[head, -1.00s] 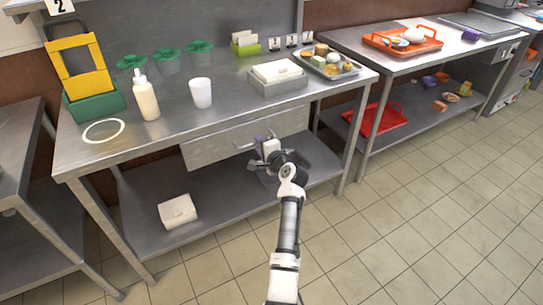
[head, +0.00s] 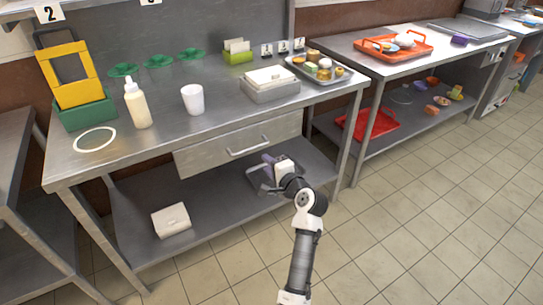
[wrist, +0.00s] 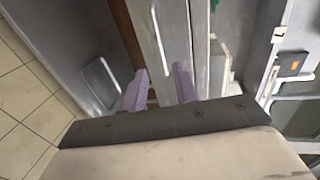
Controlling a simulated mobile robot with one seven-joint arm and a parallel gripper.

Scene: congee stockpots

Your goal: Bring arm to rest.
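My gripper (head: 266,172) is in front of the steel worktable, below and to the right of the drawer handle (head: 249,147) in the head view. It is apart from the handle. In the wrist view its two purple fingers (wrist: 159,88) stand apart with nothing held between them. The drawer (head: 215,154) under the tabletop looks closed. My arm reaches up from the bottom of the head view and is bent at the elbow.
The worktable (head: 150,150) carries a cream bottle (head: 137,105), a white cup (head: 193,99), a grey-white box (head: 270,87) and a food tray (head: 335,77). A white box (head: 171,221) lies on its lower shelf. The tiled floor (head: 420,220) to the right is clear.

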